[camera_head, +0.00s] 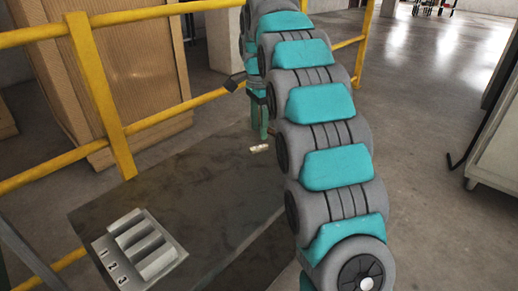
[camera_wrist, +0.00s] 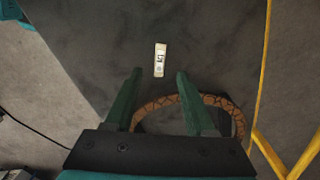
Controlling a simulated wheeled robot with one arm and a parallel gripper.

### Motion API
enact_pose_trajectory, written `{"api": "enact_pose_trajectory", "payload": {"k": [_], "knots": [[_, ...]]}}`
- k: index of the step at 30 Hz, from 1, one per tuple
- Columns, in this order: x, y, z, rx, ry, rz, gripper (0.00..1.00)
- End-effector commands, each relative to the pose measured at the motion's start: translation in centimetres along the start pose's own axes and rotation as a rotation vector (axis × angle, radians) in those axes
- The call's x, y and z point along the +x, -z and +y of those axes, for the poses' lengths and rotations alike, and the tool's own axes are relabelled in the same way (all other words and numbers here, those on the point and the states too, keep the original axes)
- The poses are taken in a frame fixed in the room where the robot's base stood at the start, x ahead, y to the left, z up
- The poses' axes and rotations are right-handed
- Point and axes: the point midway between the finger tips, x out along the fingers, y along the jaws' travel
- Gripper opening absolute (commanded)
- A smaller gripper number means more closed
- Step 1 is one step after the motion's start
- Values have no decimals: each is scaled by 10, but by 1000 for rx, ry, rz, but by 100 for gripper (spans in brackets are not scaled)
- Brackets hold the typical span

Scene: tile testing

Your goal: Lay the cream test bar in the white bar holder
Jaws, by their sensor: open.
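The cream test bar (camera_head: 259,148) lies flat on the dark table, just in front of my gripper in the head view. In the wrist view the bar (camera_wrist: 160,60) lies just beyond the fingertips, roughly centred between them, with dark marks on its face. My gripper (camera_wrist: 160,75) is open, with nothing between its two green fingers. In the head view the gripper (camera_head: 262,130) is partly hidden by my arm. The white bar holder (camera_head: 140,248) sits at the table's near left, with raised ridges, slots and the numbers 1, 2, 3. Its slots look empty.
The dark table (camera_head: 200,190) is clear between the bar and the holder. A yellow railing (camera_head: 105,100) runs behind it, with tall cardboard-coloured boxes (camera_head: 120,70) beyond. A white cabinet (camera_head: 495,150) stands far right. A brown patterned curved strip (camera_wrist: 225,103) shows behind the fingers.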

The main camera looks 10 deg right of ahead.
Motion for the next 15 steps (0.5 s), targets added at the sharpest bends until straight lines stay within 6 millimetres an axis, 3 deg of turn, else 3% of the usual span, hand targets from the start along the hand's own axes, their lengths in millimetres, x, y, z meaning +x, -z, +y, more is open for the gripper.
{"api": "enact_pose_trajectory", "payload": {"k": [8, 15], "knots": [[13, -2, 1, 0, -2, -1, 55], [41, -6, 2, 0, -5, -2, 55]]}}
